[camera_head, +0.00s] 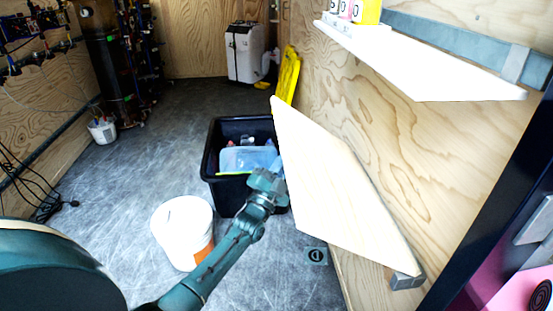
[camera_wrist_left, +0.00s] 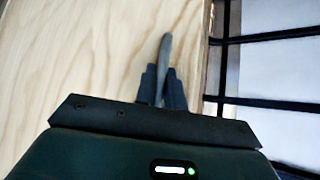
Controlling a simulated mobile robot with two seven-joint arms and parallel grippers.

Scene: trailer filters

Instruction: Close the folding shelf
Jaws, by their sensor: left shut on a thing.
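The folding shelf (camera_head: 325,175) is a pale wooden panel by the right wall. It is tilted in the head view, with a grey metal bracket (camera_head: 405,281) at its lower right corner. My left gripper (camera_head: 272,178) is at the panel's left edge. In the left wrist view, the gripper (camera_wrist_left: 163,85) is shut, with a narrow grey piece between its fingers and the wood panel (camera_wrist_left: 80,60) filling the left side. What the grey piece is, and the exact grip, are hard to make out. My right gripper is not in view.
A black crate (camera_head: 212,165) with items inside stands behind my left gripper. A white bucket (camera_head: 183,225) stands left of my forearm. A fixed white upper shelf (camera_head: 430,65) with small containers is above right.

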